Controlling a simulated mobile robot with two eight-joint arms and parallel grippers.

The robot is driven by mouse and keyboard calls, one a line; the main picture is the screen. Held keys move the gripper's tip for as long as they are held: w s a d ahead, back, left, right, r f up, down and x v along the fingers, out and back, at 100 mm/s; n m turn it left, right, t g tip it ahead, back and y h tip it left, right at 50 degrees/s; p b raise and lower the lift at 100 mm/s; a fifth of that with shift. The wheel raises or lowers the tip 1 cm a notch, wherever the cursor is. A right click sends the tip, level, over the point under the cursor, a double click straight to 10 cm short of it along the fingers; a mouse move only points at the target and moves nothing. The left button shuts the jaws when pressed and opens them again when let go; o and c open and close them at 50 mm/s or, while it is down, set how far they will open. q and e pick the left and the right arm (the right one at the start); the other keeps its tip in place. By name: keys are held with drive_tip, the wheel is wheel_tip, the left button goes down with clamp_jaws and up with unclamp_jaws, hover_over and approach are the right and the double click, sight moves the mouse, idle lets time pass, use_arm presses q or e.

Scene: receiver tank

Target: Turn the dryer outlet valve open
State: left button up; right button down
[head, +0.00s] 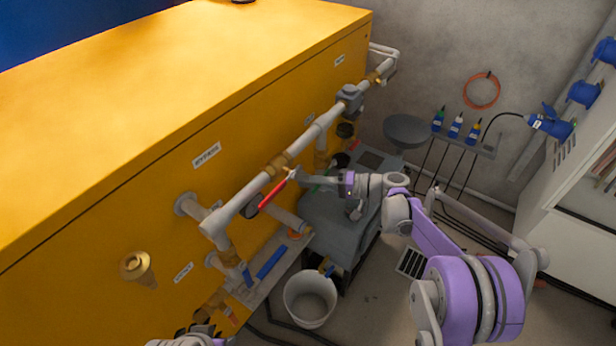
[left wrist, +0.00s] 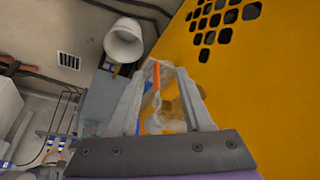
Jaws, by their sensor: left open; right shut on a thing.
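A red lever handle (head: 272,196) slants down and left from a brass valve body (head: 277,165) on the long grey pipe. My right gripper (head: 293,174) is shut on the red lever at its upper end, close to the brass valve; the fingertips are small in the head view. No readable label shows which valve is the dryer outlet. My left gripper (left wrist: 166,80) is open in the left wrist view, with orange and brass parts blurred behind its fingers. Only a bit of the left gripper shows at the bottom edge of the head view.
The yellow cabinet (head: 150,130) bears a label reading BYPASS (head: 207,155). Blue levers (head: 270,262) sit on lower pipework. A white bucket (head: 310,298) stands on the floor beside a grey unit (head: 340,225).

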drive_tip(key=shift+w+d+f+n+t+h+p, duration=0.15)
drive_tip(key=shift+w+f+n+h+p, duration=0.1)
drive_tip(key=shift+f+n, duration=0.25)
drive_tip(key=shift+w+d+f+n+t+h+p, duration=0.15)
drive_tip(key=shift+f+n+h, duration=0.2)
drive_tip(key=shift+n, duration=0.2)
drive_tip(key=shift+w+d+f+n+h+p, duration=0.1)
drive_tip(key=shift+w+f+n+h+p, duration=0.1)
drive_tip(key=shift+f+n, duration=0.35)
drive_tip(key=c, duration=0.8)
unclamp_jaws()
drive_tip(key=shift+s, duration=0.1)
drive_tip(key=p+v, duration=0.1)
drive_tip(key=v, duration=1)
drive_tip(key=shift+a+p, duration=0.1)
drive_tip(key=shift+p, duration=0.2)
